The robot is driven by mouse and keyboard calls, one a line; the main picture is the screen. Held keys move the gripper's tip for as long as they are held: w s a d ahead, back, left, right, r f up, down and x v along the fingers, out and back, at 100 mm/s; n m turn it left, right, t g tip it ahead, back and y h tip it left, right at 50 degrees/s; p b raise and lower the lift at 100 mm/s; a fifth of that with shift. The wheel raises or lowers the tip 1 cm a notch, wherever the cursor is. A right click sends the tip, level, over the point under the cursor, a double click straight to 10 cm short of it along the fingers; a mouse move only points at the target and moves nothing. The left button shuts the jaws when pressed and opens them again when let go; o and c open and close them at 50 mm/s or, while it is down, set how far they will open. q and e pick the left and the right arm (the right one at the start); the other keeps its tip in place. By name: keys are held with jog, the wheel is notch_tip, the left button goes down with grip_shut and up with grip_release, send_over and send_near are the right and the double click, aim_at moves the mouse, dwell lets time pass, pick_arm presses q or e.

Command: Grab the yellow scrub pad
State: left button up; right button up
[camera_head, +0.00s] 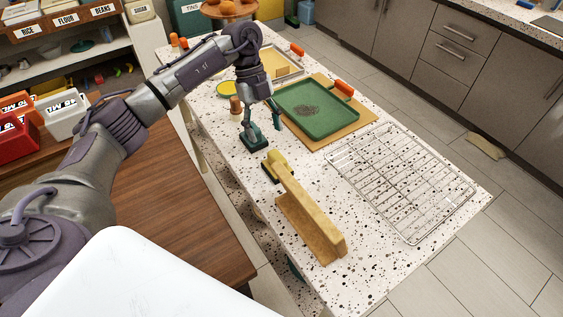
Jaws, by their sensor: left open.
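A small yellow block (275,159) with a dark green underside, which looks like the yellow scrub pad, is on the speckled counter (378,272) near its left edge. It touches or lies against the end of a long tan piece (312,222), and I cannot tell whether they are joined. My left gripper (265,128) points down over the counter with its fingers apart and nothing visible between them. It is just behind the yellow block in the head view, apart from it. My right gripper is out of view.
A green tray (325,123) on a tan board lies right of my left gripper. A wire rack (400,180) covers the counter's right part. A wooden table (185,215) lies left of the counter.

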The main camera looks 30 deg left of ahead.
aim_at(277, 155)
pick_arm(q)
jog(key=x, duration=0.3)
jog(key=shift+w+d+f+p, duration=0.15)
jog(key=shift+d+f+p, duration=0.15)
jog(key=shift+d, duration=0.1)
jog(key=shift+d+f, duration=0.1)
jog(key=shift+d+f+p, duration=0.15)
jog(key=shift+f+p, duration=0.15)
jog(key=shift+p, duration=0.05)
jog(key=x, duration=0.1)
jog(key=p+x, duration=0.1)
jog(key=x, duration=0.1)
jog(key=shift+w+d+f, duration=0.1)
jog(key=shift+d+f, duration=0.05)
jog(key=shift+f, duration=0.2)
jog(key=shift+d+f, duration=0.1)
jog(key=shift+f, duration=0.25)
jog(key=shift+c, duration=0.3)
grip_shut()
